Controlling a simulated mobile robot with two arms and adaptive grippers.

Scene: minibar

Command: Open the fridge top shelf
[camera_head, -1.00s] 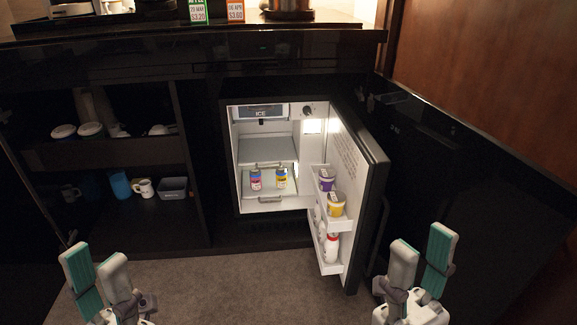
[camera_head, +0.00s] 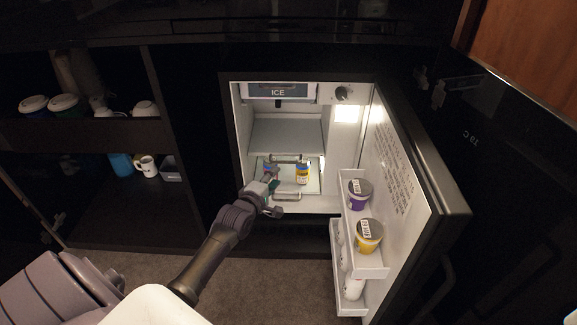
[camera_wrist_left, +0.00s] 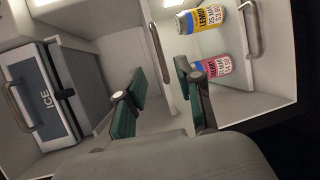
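The fridge stands open, and its grey top shelf (camera_head: 287,137) is inside below the ice compartment. The shelf's metal handle (camera_head: 288,160) is at its front edge; it also shows upright in the left wrist view (camera_wrist_left: 160,53). My left gripper (camera_head: 270,178) reaches into the fridge's front, just left of and below this handle. In the left wrist view its two green-padded fingers (camera_wrist_left: 158,76) are apart and empty, with the handle's near end between or just beyond the tips. I cannot tell whether they touch it. My right gripper is out of view.
A lower shelf with its own handle (camera_head: 288,197) holds a yellow can (camera_head: 302,174) and a pink can (camera_wrist_left: 213,67). The open fridge door (camera_head: 405,180) at right carries a purple cup (camera_head: 360,194) and a yellow cup (camera_head: 369,236). The ice compartment (camera_head: 279,91) is shut.

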